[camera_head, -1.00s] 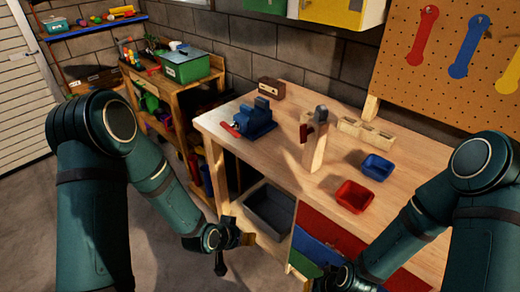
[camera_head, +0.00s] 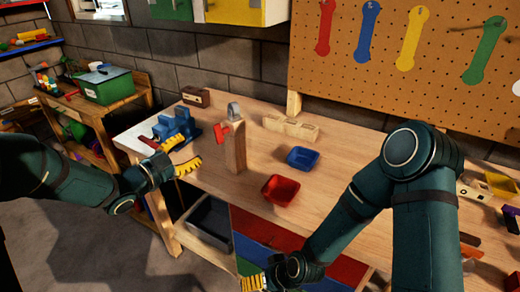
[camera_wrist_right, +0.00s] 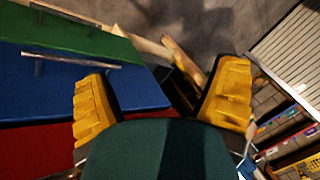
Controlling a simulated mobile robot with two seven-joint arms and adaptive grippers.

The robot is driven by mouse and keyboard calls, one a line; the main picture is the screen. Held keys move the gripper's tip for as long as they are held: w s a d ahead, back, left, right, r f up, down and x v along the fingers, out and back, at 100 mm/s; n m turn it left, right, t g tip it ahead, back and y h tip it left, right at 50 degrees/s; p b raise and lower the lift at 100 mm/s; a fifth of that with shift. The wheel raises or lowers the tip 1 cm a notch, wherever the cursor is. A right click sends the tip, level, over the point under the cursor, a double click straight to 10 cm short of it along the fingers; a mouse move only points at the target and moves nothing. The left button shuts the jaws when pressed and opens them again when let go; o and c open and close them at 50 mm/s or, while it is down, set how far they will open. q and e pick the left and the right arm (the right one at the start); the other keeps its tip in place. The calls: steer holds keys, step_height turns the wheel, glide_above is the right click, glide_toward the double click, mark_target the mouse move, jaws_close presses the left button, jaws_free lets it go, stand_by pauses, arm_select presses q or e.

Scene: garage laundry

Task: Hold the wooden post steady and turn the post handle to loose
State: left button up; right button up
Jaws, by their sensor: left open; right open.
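The wooden post (camera_head: 235,152) stands upright on the workbench, with a grey rounded piece on top. Its red handle (camera_head: 221,133) sticks out on the post's left side near the top. My left gripper (camera_head: 178,156) is open and empty, left of the post and in front of the blue vise, apart from the post. My right gripper (camera_head: 252,284) is low at the bench's front, below the post. In the right wrist view my right gripper (camera_wrist_right: 165,95) shows its yellow fingers spread wide with nothing between them. The post is not in the right wrist view.
A blue vise (camera_head: 178,125) stands left of the post. A red bin (camera_head: 281,190) and a blue bin (camera_head: 303,158) sit to its right, with a wooden block rack (camera_head: 291,125) behind. Drawers (camera_wrist_right: 90,85) fill the bench front near my right gripper. Bare benchtop surrounds the post's front.

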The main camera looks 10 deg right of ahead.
steer(key=w+a+r+n+t+y, duration=0.25)
steer(key=w+a+r+n, duration=0.35)
steer(key=w+r, duration=0.4)
steer(key=w+a+r+n+t+y, duration=0.2)
steer(key=w+a+r+n+y, duration=0.35)
steer(key=r, duration=0.65)
steer(key=m+t+h, duration=0.2)
steer(key=m+h, duration=0.2)
glide_toward(241, 148)
steer(key=x, duration=1.2)
steer(key=shift+w+a+f, duration=0.1)
steer(key=shift+w+a, duration=0.15)
